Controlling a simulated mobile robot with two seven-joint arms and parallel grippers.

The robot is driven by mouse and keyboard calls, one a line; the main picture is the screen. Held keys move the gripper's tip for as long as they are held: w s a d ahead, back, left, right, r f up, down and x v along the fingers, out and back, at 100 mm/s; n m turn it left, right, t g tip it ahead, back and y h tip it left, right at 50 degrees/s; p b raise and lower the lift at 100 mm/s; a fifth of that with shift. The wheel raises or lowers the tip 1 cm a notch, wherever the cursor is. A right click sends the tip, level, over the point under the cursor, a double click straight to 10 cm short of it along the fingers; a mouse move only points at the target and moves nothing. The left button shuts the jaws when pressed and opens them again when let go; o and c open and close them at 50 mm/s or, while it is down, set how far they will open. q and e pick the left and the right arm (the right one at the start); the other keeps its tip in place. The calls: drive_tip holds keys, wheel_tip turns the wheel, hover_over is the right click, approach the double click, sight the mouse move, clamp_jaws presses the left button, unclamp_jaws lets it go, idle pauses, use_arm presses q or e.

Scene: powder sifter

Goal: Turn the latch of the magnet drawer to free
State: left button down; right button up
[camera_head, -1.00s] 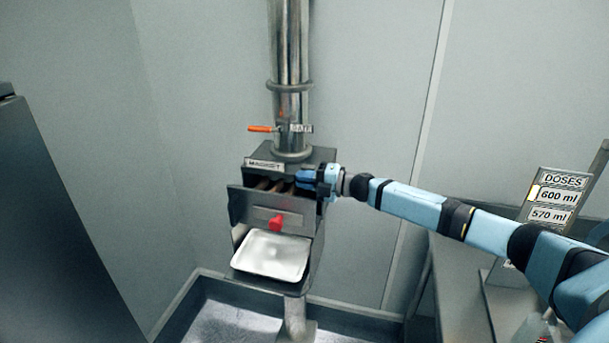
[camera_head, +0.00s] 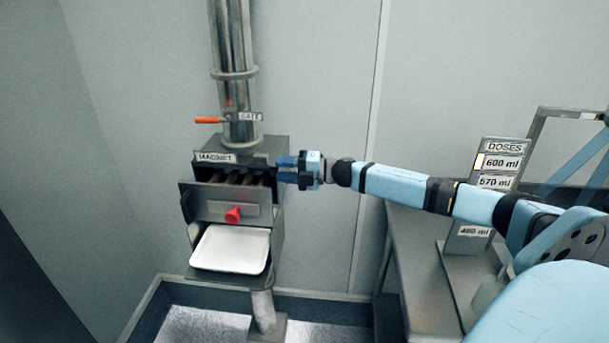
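The magnet drawer (camera_head: 202,206) of the grey sifter housing stands partly pulled out below the MAGNET label, with several dark bars showing inside. Its red latch (camera_head: 233,215) sits on the middle of the drawer front. My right gripper (camera_head: 284,169) is beside the right side of the housing, at about the height of the drawer's top, above and to the right of the latch. Its blue fingers point left and look apart, with nothing seen between them. It does not touch the latch. My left gripper is not in view.
A white tray (camera_head: 226,262) sits on the shelf below the drawer. An orange-handled gate (camera_head: 208,120) crosses the steel pipe (camera_head: 232,50) above. A grey table with a DOSES sign (camera_head: 505,147) stands at right. A dark cabinet (camera_head: 35,290) is at lower left.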

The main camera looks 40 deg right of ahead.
drive_tip(key=b+v, duration=0.1)
drive_tip(key=v, duration=0.5)
drive_tip(key=shift+s+d, duration=0.2)
drive_tip(key=s+a+f+m+t+h+p, duration=0.1)
drive_tip(key=s+a+f+m+h, duration=0.1)
drive_tip(key=s+a+f+m, duration=0.4)
drive_tip(key=s+a+f+m+t+h+p, duration=0.15)
drive_tip(key=a+f+m, duration=0.25)
drive_tip(key=a+f, duration=0.6)
drive_tip(key=s+a+f+m+g+h, duration=0.1)
drive_tip(key=s+a+f+m, duration=0.2)
drive_tip(key=s, duration=0.4)
drive_tip(key=s+a+f+m+g+h+p, duration=0.1)
drive_tip(key=s+a+f+m+g+h, duration=0.1)
drive_tip(key=s+a+f+m, duration=0.2)
drive_tip(key=s+a+f+m+g+h+p, duration=0.1)
drive_tip(key=s+a+f+m+g, duration=0.1)
drive_tip(key=s+a+m, duration=0.4)
drive_tip(key=s+a+f, duration=0.1)
drive_tip(key=s+a, duration=0.2)
drive_tip(key=shift+s+a+f+h, duration=0.3)
drive_tip(key=shift+s+a+h, duration=0.05)
drive_tip(key=shift+s+a, duration=0.05)
drive_tip(key=shift+o, duration=0.2)
